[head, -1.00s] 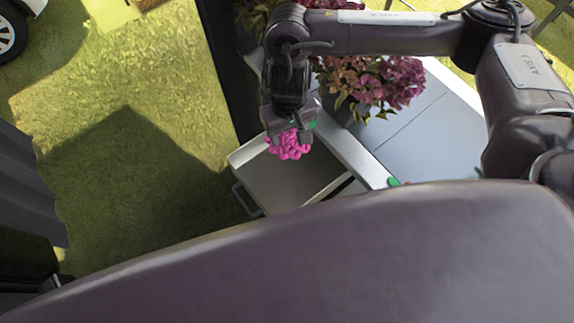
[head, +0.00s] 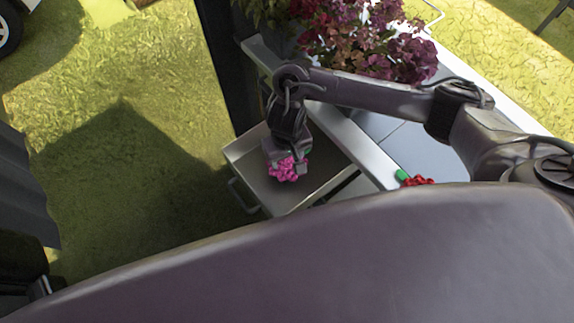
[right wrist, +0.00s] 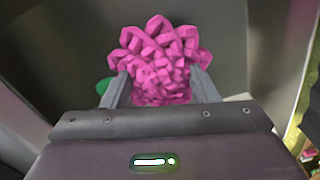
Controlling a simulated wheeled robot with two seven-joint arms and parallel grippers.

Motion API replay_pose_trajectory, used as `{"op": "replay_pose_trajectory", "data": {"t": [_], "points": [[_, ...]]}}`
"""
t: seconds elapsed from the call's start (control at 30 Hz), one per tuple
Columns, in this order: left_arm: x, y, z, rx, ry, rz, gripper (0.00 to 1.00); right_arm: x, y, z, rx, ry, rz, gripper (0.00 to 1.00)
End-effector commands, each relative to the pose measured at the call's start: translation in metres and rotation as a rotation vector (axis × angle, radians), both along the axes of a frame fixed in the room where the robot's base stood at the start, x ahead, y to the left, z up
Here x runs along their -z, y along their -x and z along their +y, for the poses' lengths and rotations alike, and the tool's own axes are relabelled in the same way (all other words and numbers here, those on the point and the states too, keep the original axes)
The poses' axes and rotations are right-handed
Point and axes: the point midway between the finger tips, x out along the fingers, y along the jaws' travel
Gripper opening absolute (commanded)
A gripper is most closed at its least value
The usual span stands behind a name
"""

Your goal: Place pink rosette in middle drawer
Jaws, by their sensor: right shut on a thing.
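The pink rosette (head: 284,170) is held in my right gripper (head: 287,163). In the right wrist view the rosette (right wrist: 160,62) sits between the two fingers of the gripper (right wrist: 158,90), which are shut on it. An open grey drawer (head: 242,152) lies below and around the rosette in the head view. The rosette appears over the drawer's inside; I cannot tell whether it touches the floor. Which level this drawer is at cannot be told from above. My left gripper is not in view.
A grey-topped table (head: 415,150) stands right of the drawer, with potted purple and red flowers (head: 375,40) at the back. A red thing with a green part (head: 415,181) lies near the table edge. Grass (head: 150,110) is open on the left.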

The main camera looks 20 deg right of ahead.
Motion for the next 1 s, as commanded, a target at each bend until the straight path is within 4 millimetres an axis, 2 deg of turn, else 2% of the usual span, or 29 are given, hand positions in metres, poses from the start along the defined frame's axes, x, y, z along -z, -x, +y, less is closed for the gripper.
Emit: {"op": "replay_pose_trajectory", "data": {"t": [0.07, 0.23, 0.63, 0.67, 0.8, 1.0], "points": [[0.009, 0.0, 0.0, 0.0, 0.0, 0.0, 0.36, 0.014, 0.001, 0.0, 0.001, 0.0, 0.004, 0.33], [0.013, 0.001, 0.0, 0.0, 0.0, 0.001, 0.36, 0.036, 0.001, 0.0, 0.001, 0.001, 0.004, 0.33], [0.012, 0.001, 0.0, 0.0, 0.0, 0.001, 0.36, 0.042, 0.001, 0.0, 0.001, 0.0, 0.002, 0.33], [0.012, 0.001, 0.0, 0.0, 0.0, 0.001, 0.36, 0.042, 0.0, 0.0, 0.001, 0.0, 0.001, 0.57], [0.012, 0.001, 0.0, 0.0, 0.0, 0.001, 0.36, 0.042, 0.0, 0.0, 0.0, 0.0, 0.001, 0.75], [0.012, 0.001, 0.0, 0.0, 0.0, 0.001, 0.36, 0.042, 0.0, 0.0, 0.0, 0.0, 0.001, 0.76]]}}
